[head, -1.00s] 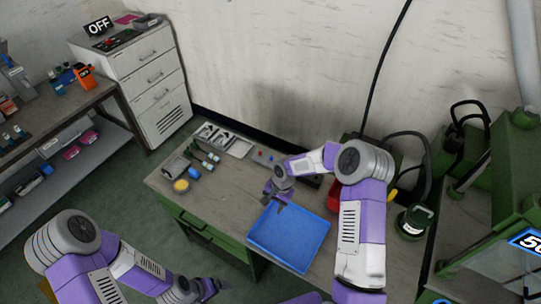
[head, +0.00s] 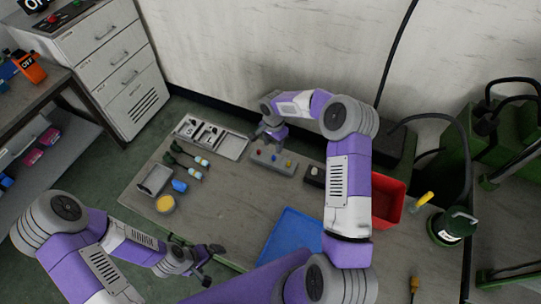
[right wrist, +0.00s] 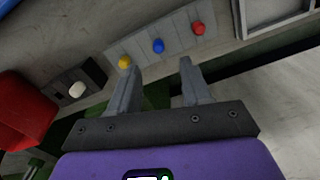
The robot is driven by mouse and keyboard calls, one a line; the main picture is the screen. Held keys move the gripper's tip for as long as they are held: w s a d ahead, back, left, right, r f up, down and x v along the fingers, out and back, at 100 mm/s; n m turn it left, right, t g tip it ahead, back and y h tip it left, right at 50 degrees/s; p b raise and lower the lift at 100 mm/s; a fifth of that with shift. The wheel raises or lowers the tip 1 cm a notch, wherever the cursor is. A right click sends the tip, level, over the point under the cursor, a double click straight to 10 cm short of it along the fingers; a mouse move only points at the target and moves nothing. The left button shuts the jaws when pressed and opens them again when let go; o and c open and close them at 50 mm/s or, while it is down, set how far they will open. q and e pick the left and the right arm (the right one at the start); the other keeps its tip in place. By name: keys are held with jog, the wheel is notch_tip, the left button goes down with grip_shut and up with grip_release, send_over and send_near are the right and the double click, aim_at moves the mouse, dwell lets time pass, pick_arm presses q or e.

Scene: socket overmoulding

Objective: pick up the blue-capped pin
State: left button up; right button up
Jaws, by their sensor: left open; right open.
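The blue-capped pin (head: 274,157) stands in a grey block (head: 282,168) between a red-capped pin (head: 259,152) and a yellow-capped pin (head: 289,164). In the right wrist view the blue cap (right wrist: 158,46) shows beyond the gap between my right fingertips. My right gripper (right wrist: 156,72) is open and empty, with the yellow cap (right wrist: 124,62) close by one fingertip in the picture. In the head view my right gripper (head: 268,138) is just behind and above the block. My left gripper (head: 208,264) is open, near the front edge of the table.
A tray with compartments (head: 237,146) lies left of the block. A dark box with a white top (head: 314,174) and a red bin (head: 393,202) stand right. A blue tray (head: 290,240) is in front. Green-handled tools and a yellow disc (head: 165,203) lie left.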

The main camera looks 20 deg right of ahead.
aim_at(274, 156)
jog(key=shift+w+f, duration=0.1)
jog(key=shift+f, duration=0.5)
jog(key=f, duration=0.6)
jog(key=shift+s+p, duration=0.2)
jog(key=shift+p, duration=0.15)
grip_shut()
